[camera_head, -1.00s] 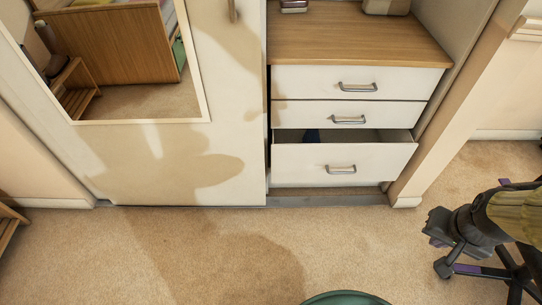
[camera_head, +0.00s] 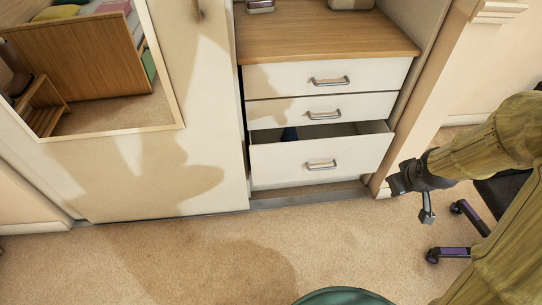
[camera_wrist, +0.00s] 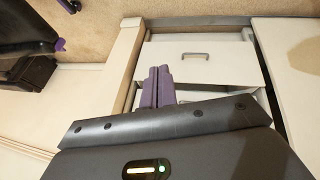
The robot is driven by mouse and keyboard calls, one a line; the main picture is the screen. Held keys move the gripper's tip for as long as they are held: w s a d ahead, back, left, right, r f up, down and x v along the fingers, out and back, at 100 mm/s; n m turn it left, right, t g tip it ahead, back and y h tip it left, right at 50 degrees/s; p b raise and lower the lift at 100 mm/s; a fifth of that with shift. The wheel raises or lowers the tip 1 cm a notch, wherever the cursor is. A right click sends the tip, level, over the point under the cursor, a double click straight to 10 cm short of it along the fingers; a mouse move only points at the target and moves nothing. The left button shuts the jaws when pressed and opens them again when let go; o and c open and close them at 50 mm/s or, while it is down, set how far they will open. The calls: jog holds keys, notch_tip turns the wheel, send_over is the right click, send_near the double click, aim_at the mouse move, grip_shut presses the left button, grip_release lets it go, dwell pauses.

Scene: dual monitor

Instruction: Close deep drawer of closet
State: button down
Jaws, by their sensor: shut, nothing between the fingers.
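The closet's deep bottom drawer (camera_head: 280,160) is pulled partly out, with a bent metal handle (camera_head: 321,165) on its white front. Part of its inside shows above the front, with something dark blue (camera_head: 290,133) at the left. In the wrist view the drawer's front (camera_wrist: 220,70) shows beyond my purple fingers. My gripper (camera_wrist: 157,72) is shut and empty. In the head view my gripper (camera_head: 397,183) is right of the drawer, near the closet's right post. I cannot tell whether it touches anything there.
Two upper drawers (camera_head: 375,72) are shut. A mirrored sliding door (camera_head: 200,150) covers the closet's left side. A chair base (camera_head: 455,252) stands at the right behind my arm. Carpet (camera_head: 190,265) in front of the closet is clear.

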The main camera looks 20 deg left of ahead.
jog(key=w+a+f+n+t+y+b, duration=0.25)
jog(key=w+a+f+n+y, duration=0.35)
jog(key=w+a+f+n, duration=0.7)
jog(key=s+a+f+n+g+y+b, duration=0.2)
jog(key=a+f+n+y, duration=0.3)
jog(key=a, duration=0.3)
jog(key=s+a+f+n+g+y+b, duration=0.1)
jog(key=s+a+f+n+y+b, duration=0.2)
jog(key=a, duration=0.6)
notch_tip(320, 180, down, 2)
jog(key=n+y, duration=0.3)
jog(key=n, duration=0.1)
jog(key=shift+a+f+n+g, duration=0.2)
jog(key=shift+n+g, duration=0.15)
jog(key=shift+n, duration=0.05)
jog(key=shift+s+a, duration=0.1)
jog(key=b, duration=0.4)
send_near(263, 148)
jog(key=s+a, duration=0.2)
jog(key=a, duration=0.2)
jog(key=shift+w+a+r+b, duration=0.1)
jog(key=shift+w+a+b, duration=0.35)
jog(key=shift+w, duration=0.35)
jog(key=shift+w+a+b, duration=0.45)
jog(key=shift+w, duration=0.3)
